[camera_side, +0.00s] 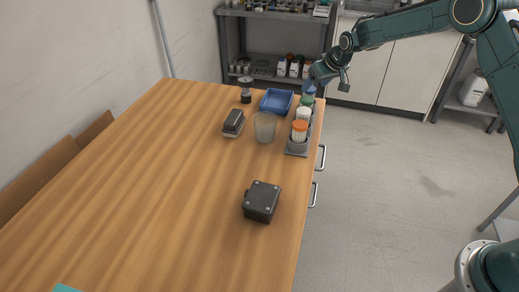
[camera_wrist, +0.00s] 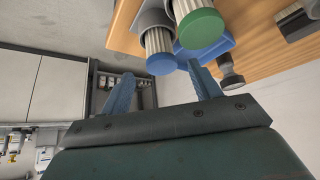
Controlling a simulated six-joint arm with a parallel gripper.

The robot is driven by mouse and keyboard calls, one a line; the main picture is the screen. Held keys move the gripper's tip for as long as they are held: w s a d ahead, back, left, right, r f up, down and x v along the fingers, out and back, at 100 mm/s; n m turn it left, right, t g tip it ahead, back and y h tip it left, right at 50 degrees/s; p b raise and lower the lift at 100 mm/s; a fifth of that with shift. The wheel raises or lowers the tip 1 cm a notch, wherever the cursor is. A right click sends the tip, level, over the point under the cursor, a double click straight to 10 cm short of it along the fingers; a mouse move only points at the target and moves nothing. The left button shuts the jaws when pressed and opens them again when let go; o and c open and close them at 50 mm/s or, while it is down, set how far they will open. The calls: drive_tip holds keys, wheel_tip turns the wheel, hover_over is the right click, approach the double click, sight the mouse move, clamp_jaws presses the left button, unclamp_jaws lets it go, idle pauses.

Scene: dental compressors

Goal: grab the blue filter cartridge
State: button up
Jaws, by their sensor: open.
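The blue filter cartridge shows in the wrist view as a ribbed white body with a blue cap (camera_wrist: 161,65), seated in a grey holder. In the side view its blue top (camera_side: 310,91) is at the far end of the grey rack (camera_side: 296,150), partly hidden by my gripper. My gripper (camera_side: 321,80) is open and empty, just beside and above that end of the rack. In the wrist view my fingers (camera_wrist: 164,84) are spread, with the blue cap just ahead, between their lines. I cannot tell how large the gap is.
A green-capped cartridge (camera_wrist: 202,28) stands close beside the blue one. White (camera_side: 303,114) and orange-topped (camera_side: 299,130) cartridges stand nearer in the rack. A blue tray (camera_side: 276,101), a beaker (camera_side: 265,127) and a black box (camera_side: 262,201) are on the table. The aisle right of the table is free.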

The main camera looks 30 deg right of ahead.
sight(311, 89)
drive_tip(key=shift+w+f, duration=0.1)
drive_tip(key=shift+f, duration=0.05)
drive_tip(key=shift+x, duration=2.5)
drive_tip(key=shift+a, duration=0.1)
drive_tip(key=c, duration=1.1)
wheel_tip(311, 89, up, 20)
